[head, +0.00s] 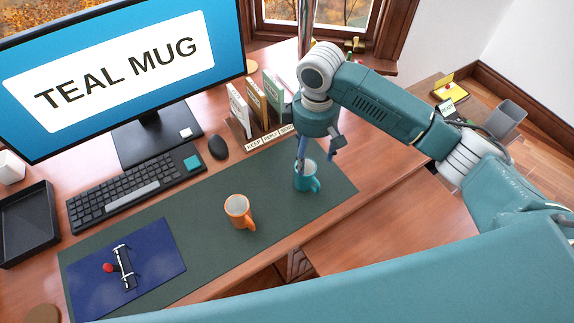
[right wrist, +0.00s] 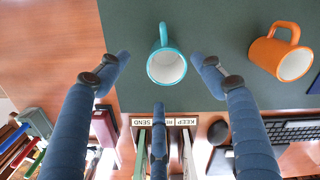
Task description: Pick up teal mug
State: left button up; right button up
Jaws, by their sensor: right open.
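The teal mug (head: 310,183) stands upright on the dark green desk mat (head: 186,243), near the mat's right end. My right gripper (head: 316,160) is open just above it and partly hides its rim. In the right wrist view the mug (right wrist: 166,68) appears between the spread fingertips of the gripper (right wrist: 160,60). Its handle points to the top of that picture, and its white inside looks empty. No finger clearly touches it. My left gripper is not in view.
An orange mug (head: 238,212) stands to the left on the mat. Upright folders (head: 257,103) in a labelled rack are behind the teal mug. A keyboard (head: 133,190), a mouse (head: 218,147) and a monitor (head: 120,70) reading "TEAL MUG" are farther left. The mat between the mugs is clear.

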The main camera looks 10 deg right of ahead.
aim_at(311, 168)
jog(key=f, duration=0.5)
jog(key=shift+s+d+p, duration=0.25)
jog(key=shift+s+p, duration=0.05)
jog(key=shift+s, duration=0.1)
jog(key=shift+w+a+f, duration=0.1)
jog(key=shift+a+f, duration=0.05)
jog(key=shift+f, duration=0.15)
jog(key=f, duration=0.2)
jog(key=a+f+p, duration=0.1)
jog(key=f, duration=0.1)
jog(key=shift+w+a+f, duration=0.1)
jog(key=shift+w+f, duration=0.05)
jog(key=shift+f, duration=0.25)
jog(key=shift+c, duration=0.8)
jog(key=c, duration=0.9)
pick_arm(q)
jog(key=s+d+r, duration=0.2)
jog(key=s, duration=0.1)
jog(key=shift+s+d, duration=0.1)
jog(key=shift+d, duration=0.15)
pick_arm(e)
jog(key=c, duration=0.4)
